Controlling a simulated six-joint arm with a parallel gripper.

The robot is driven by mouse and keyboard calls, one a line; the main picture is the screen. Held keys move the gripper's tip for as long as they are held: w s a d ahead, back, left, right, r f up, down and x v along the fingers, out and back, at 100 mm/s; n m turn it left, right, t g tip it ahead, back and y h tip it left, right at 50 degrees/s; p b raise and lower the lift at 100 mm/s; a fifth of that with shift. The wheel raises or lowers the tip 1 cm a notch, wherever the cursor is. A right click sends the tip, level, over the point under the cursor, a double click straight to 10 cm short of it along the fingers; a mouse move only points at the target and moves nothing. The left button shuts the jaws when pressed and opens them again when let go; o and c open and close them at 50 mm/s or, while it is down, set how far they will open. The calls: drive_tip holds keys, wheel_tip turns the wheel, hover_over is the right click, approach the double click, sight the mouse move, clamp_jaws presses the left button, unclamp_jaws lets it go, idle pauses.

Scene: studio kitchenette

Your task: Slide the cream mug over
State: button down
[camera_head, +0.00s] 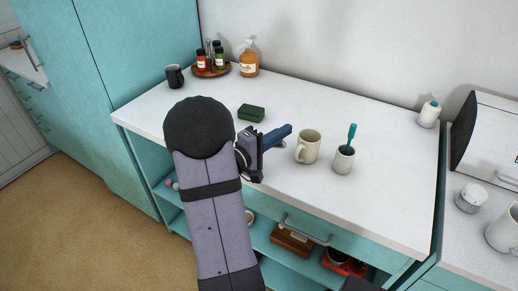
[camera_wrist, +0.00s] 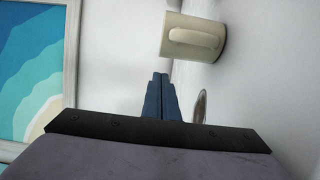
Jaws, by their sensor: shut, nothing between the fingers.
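The cream mug (camera_head: 311,146) stands upright on the white counter, its handle turned to the front left. In the wrist view the mug (camera_wrist: 210,37) appears sideways at the top, with its handle toward the camera. My gripper (camera_head: 288,129) is just left of the mug, its blue fingers pressed together and empty. In the wrist view the closed fingers (camera_wrist: 160,76) end short of the mug, with a gap visible between them. The mug's inside is partly visible from the head camera.
A green sponge (camera_head: 251,113) lies behind my gripper. A dark mug (camera_head: 174,77), a tray of bottles and an amber dispenser (camera_head: 249,63) stand at the back left. The counter behind the mug is clear.

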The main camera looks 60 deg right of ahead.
drive_tip(key=b+v, duration=0.1)
drive_tip(key=v, duration=0.4)
drive_tip(key=b+v, duration=0.1)
drive_tip(key=v, duration=0.4)
drive_tip(key=shift+w, duration=0.25)
drive_tip(key=s+a+f+n+y+p, duration=0.1)
drive_tip(key=a+f+y+p, duration=0.15)
drive_tip(key=a, duration=0.35)
drive_tip(key=s+a+f+t+y+p, duration=0.1)
drive_tip(key=a+f+y+p, duration=0.1)
drive_tip(key=a+y, duration=0.3)
drive_tip(key=s+a+f+n+y+p, duration=0.1)
drive_tip(key=a+f+y+p, duration=0.15)
drive_tip(key=a, duration=0.45)
drive_tip(key=w+a+t+y+p, duration=0.2)
drive_tip(key=w+a+y, duration=0.1)
drive_tip(key=a, duration=0.6)
drive_tip(key=w+a+r+n+t+y+p, duration=0.1)
drive_tip(key=a+y, duration=0.3)
drive_tip(key=a, duration=0.5)
drive_tip(key=shift+w+a+r+n+t+p, duration=0.3)
drive_tip(key=shift+w+a+r+t+p, duration=0.1)
drive_tip(key=shift+w+t+p, duration=0.45)
